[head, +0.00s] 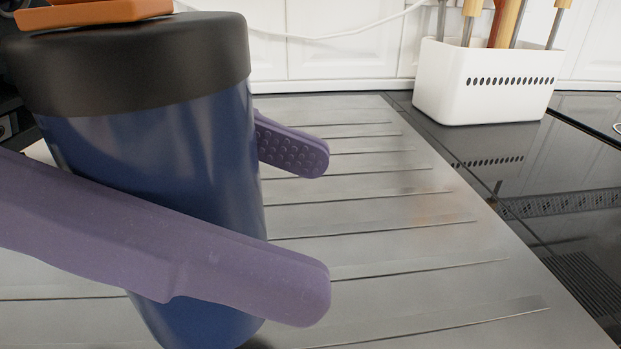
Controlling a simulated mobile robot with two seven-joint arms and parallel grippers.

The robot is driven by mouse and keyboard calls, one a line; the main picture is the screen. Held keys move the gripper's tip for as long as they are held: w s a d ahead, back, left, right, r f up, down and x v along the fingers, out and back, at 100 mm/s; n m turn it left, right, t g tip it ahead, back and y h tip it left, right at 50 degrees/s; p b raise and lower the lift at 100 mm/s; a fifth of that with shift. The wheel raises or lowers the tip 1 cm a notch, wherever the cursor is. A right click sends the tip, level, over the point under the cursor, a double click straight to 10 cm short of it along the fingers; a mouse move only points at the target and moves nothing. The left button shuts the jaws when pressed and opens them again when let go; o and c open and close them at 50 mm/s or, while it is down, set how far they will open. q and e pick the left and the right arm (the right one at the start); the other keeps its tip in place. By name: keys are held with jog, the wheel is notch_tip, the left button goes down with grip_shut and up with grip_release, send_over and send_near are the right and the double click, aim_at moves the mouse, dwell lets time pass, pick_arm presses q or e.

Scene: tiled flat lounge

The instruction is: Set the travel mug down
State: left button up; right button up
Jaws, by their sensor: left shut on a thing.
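The travel mug (190,150) is large in the left half of the head view. It has a dark blue body, a black collar and an orange piece on top. It looks roughly upright, slightly tilted. My left gripper (305,220) has purple fingers, one across the near side of the mug and one behind it, and is shut on the body. The mug is over the grey ribbed drainboard (370,215). Its base is at the bottom edge of the view, and I cannot tell whether it touches the board. My right gripper is not in view.
A white utensil holder (484,84) with several handles stands at the back right. A glossy black surface (570,170) lies right of the drainboard. White panels (340,40) and a white cable (330,34) are behind. The drainboard right of the mug is clear.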

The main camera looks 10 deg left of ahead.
pick_arm(q)
notch_tip(320, 180, down, 4)
jog(key=shift+f+b, duration=0.1)
jog(key=shift+b, duration=0.4)
jog(key=shift+f, duration=0.2)
jog(key=o, duration=1.5)
jog(key=shift+r, duration=0.1)
jog(key=shift+r, duration=0.25)
jog(key=v, duration=1.2)
jog(key=shift+f, duration=0.1)
